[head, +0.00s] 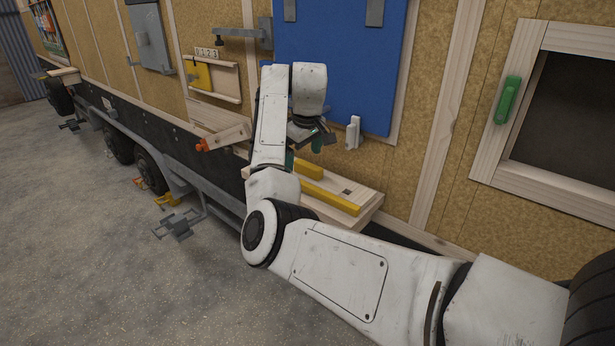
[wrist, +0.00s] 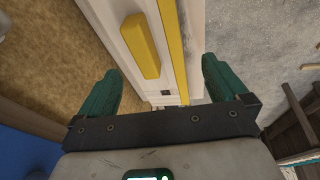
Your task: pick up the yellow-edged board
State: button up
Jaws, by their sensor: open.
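The yellow-edged board (head: 330,184) is a pale wooden plank low against the hut wall, with a yellow strip along its outer edge, a raised yellow block and a small dark hole. It also shows in the wrist view (wrist: 168,62), running away from me between the fingers. My gripper (head: 304,150) is open and empty just above the board in the head view. In the wrist view its green fingertips (wrist: 163,78) appear on either side of the board. I cannot tell how far they are above it.
A white hook-like bracket (head: 352,133) and a blue panel (head: 345,60) are on the wall behind my gripper. A framed window with a green handle (head: 507,100) is at right. Wheels and metal steps (head: 177,224) line the trailer's lower side. The floor at left is open.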

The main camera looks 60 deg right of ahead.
aim_at(302, 176)
jog(key=shift+s+p+x, duration=0.1)
jog(key=shift+p+x, duration=0.1)
jog(key=shift+x, duration=1.2)
jog(key=shift+s+p+x, duration=0.15)
jog(key=shift+p+x, duration=0.05)
jog(key=shift+x, duration=1.2)
jog(key=shift+f, duration=0.15)
jog(key=shift+a+f, duration=0.1)
jog(key=shift+a, duration=0.05)
jog(key=c, duration=1.4)
jog(key=shift+o, duration=0.2)
